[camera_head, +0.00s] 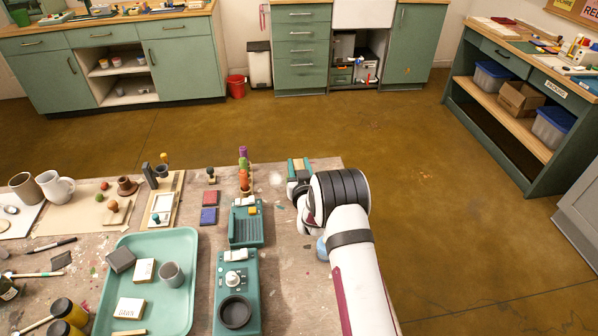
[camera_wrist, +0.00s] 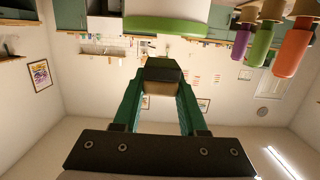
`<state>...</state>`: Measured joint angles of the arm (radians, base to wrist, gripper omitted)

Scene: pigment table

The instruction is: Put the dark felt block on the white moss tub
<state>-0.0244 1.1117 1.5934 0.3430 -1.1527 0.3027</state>
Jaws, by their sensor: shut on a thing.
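My gripper (camera_wrist: 160,88) shows in the wrist view, its two green fingers shut on the dark felt block (camera_wrist: 163,72), which has a dark face and a tan one. A white tub with a green band (camera_wrist: 167,24), apparently the white moss tub, is at the top of that upside-down view, just past the block; whether they touch I cannot tell. In the head view my gripper (camera_head: 298,168) is at the far right of the worktable, with the block hard to make out. I cannot make out the tub there; my arm may hide it.
Colored sticks (camera_head: 243,168) stand left of my gripper; they also show in the wrist view (camera_wrist: 262,45). A teal tray (camera_head: 180,322) holds small blocks and a grey cup.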

